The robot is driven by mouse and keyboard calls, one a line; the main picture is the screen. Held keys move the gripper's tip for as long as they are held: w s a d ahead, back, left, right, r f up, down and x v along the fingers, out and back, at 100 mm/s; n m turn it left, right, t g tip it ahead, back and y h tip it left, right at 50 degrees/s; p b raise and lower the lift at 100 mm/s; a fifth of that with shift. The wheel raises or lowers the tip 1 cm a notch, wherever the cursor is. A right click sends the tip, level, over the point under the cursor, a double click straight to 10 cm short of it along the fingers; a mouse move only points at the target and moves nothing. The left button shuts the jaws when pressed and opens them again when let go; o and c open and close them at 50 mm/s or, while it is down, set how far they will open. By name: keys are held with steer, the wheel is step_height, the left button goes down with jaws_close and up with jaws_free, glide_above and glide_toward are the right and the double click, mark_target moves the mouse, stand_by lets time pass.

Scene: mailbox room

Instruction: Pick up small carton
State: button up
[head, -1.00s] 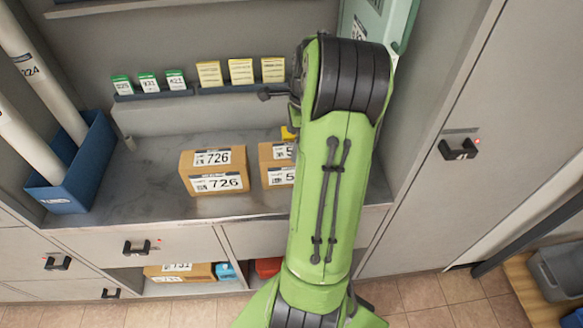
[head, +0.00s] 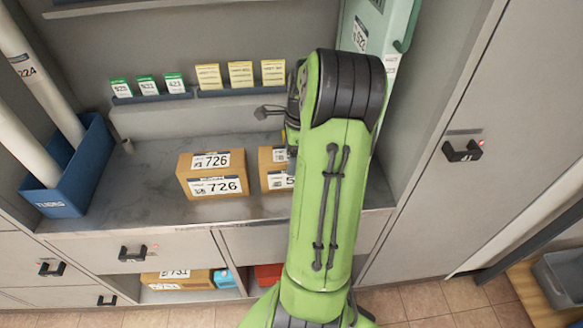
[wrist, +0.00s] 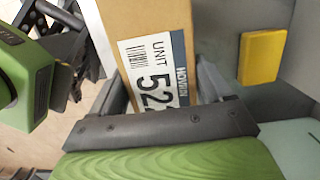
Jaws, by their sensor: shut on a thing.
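The small carton is a brown cardboard box (wrist: 140,20) with a white label reading "UNIT 52" and a last digit partly covered. In the wrist view it sits between the two dark fingers of my gripper (wrist: 160,85), which is shut on it. In the head view the carton (head: 271,167) stands on the grey shelf (head: 130,200), its right part hidden behind my green arm. My gripper is mostly hidden there too. I cannot tell whether the carton is lifted off the shelf.
A larger carton marked 726 (head: 212,175) stands just left. A blue bin (head: 68,180) with white tubes is at far left. Small green and yellow card boxes (head: 240,73) line the back. A yellow block (wrist: 262,57) is close to the right finger. A tall cabinet wall bounds the right.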

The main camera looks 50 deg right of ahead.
steer(key=shift+c, duration=1.2)
step_height(320, 180, up, 10)
steer(key=p, duration=0.3)
steer(key=shift+p, duration=0.35)
steer(key=shift+r, duration=0.1)
